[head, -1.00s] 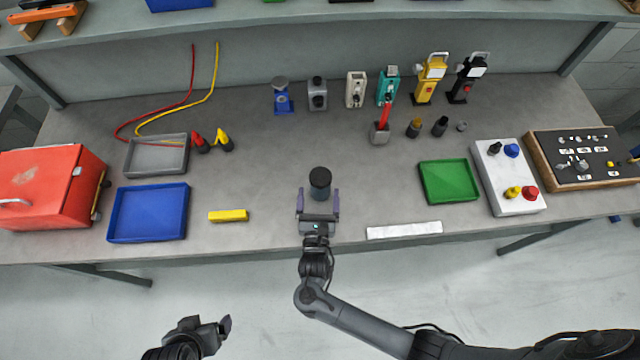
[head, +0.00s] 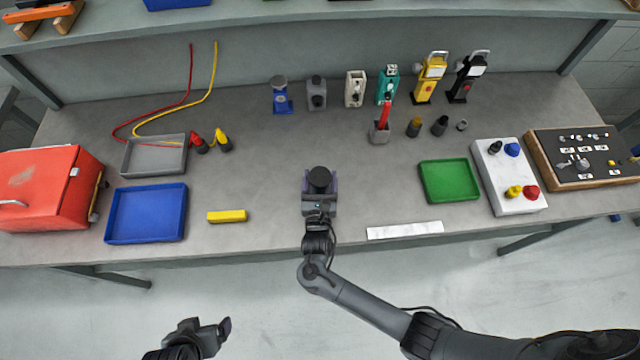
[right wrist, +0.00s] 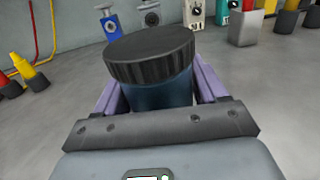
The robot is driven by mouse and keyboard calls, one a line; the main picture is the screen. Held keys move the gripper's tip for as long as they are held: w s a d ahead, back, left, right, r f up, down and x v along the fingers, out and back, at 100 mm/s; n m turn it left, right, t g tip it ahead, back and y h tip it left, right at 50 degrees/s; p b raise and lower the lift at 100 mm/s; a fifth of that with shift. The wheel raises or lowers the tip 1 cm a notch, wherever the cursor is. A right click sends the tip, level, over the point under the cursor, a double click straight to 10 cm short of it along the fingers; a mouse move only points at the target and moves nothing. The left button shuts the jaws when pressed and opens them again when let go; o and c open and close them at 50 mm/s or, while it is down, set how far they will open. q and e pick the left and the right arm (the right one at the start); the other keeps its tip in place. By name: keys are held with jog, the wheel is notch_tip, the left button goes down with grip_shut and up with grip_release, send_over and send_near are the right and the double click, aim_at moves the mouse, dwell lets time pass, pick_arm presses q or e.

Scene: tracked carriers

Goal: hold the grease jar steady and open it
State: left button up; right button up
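The grease jar (head: 320,179) is a dark, upright jar with a wide black ribbed lid, standing near the front middle of the bench. The right wrist view shows its lid (right wrist: 150,52) and dark blue body (right wrist: 158,93) close up. My right gripper (head: 320,183) has its purple fingers on either side of the jar body, below the lid. It looks open, with narrow gaps beside the jar; the fingertips are partly hidden behind the jar. My left gripper (head: 226,328) is off the bench at the lower left, away from the jar; its finger gap is unclear.
A yellow block (head: 227,216) and blue tray (head: 110,213) lie left of the jar. A white strip (head: 404,230) and green tray (head: 475,181) lie right. A red-handled tool (head: 380,133) and several small devices stand behind. Bench around the jar is clear.

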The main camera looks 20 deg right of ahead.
aim_at(321, 172)
jog(key=c, duration=0.8)
jog(key=shift+r, duration=0.15)
jog(key=shift+r, duration=0.45)
notch_tip(321, 172, up, 4)
jog(key=shift+s+d+f+p, duration=0.1)
jog(key=shift+d+f+p, duration=0.05)
jog(key=shift+p, duration=0.85)
jog(key=s+d+r+p, duration=0.1)
jog(key=s+d+r, duration=0.1)
jog(key=s+d+r+p, duration=0.1)
jog(key=s+d+r, duration=0.1)
jog(key=s+d, duration=0.1)
jog(key=s+d+r+p, duration=0.1)
jog(key=s+d+r, duration=0.1)
jog(key=d, duration=0.1)
jog(key=shift+s+d+r, duration=0.15)
jog(key=shift+s+d, duration=0.1)
jog(key=shift+s, duration=0.05)
